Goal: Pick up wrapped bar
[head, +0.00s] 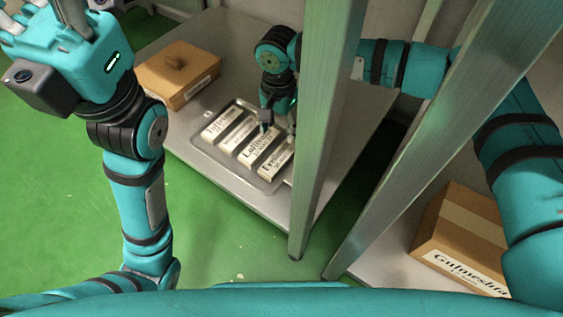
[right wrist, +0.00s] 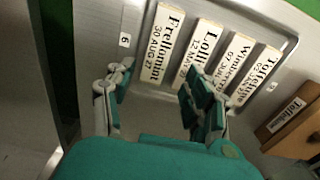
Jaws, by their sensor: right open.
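Several pale wrapped bars with black lettering lie side by side in a grey metal tray (head: 222,168). My right gripper (head: 279,126) is over the tray, open and empty. In the right wrist view its fingers (right wrist: 153,92) are spread, one each side of the Frellomian bar's near end. Contact cannot be told. My left gripper (head: 40,12) is raised at upper left, fingers apart, partly cut off.
A lidded brown box (head: 178,72) stands on the grey table (head: 235,72) behind the tray. A metal post (head: 325,110) hides the tray's right end. Another post (head: 440,140) slants nearby. A labelled carton (head: 465,228) sits at lower right. Green floor (head: 60,200) is clear.

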